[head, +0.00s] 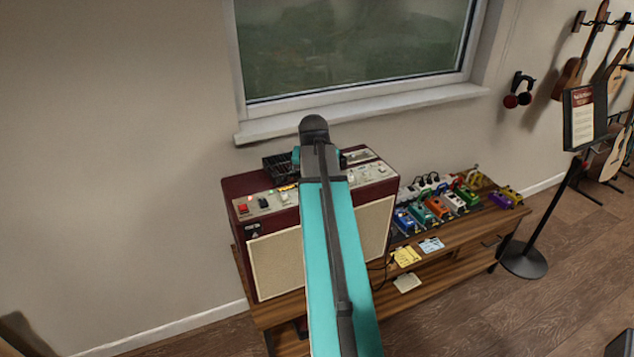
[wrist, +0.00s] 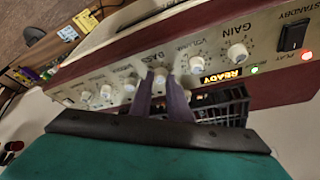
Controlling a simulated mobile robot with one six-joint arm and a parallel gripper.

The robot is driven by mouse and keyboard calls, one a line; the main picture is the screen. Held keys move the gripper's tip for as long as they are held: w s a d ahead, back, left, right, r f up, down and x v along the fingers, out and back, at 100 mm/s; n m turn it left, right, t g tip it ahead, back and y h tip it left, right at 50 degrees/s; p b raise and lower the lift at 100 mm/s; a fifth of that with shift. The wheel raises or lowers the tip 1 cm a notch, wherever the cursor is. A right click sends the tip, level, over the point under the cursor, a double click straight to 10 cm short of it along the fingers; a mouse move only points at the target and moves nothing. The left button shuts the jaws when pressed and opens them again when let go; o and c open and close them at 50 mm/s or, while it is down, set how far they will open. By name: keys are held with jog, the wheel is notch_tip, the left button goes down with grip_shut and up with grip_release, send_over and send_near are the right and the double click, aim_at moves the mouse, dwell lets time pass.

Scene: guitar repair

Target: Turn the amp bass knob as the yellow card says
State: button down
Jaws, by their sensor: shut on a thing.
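The dark red amp (head: 275,262) with cream grille stands on the wooden bench, its control panel on top. In the wrist view the cream panel (wrist: 118,72) carries a row of white knobs. My gripper (wrist: 161,82) is shut on the bass knob (wrist: 160,74), beside the printed "BASS" label. The fingers hide part of the knob, and I cannot read its setting. In the head view my arm covers the gripper and this knob.
Several coloured pedals (head: 436,207), a blue card (head: 431,245) and a pale card (head: 407,282) are right of the amp. A window sill (head: 370,112) is behind it.

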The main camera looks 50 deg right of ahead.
jog(key=shift+w+a+m+g, duration=0.25)
jog(key=shift+m+g, duration=0.15)
jog(key=shift+m, duration=0.7)
jog(key=c, duration=1.7)
grip_release()
jog(key=shift+o, duration=0.2)
jog(key=shift+d, duration=0.1)
jog(key=shift+s+r, duration=0.1)
jog(key=b+v, duration=0.3)
jog(key=v, duration=1)
jog(key=shift+a+r, duration=0.2)
jog(key=shift+a, duration=0.15)
